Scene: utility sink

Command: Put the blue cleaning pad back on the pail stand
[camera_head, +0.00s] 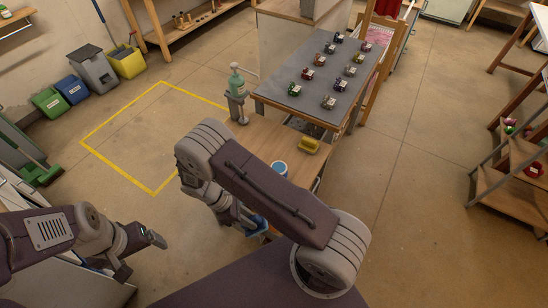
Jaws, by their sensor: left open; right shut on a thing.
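The blue cleaning pad (259,222) shows partly below my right forearm, at the near end of the wooden counter. My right gripper (250,225) is shut on it; the arm hides much of the grip. My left gripper (141,254) is open and empty at the lower left, over the floor and apart from the counter. A small white and blue round container (280,168) stands on the counter, just beyond my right arm. I cannot tell whether it is the pail stand.
A yellow sponge-like block (308,146) lies on the counter beyond the container. A grey-topped table (320,75) behind holds several small coloured items. Floor inside the yellow outline (150,135) is clear.

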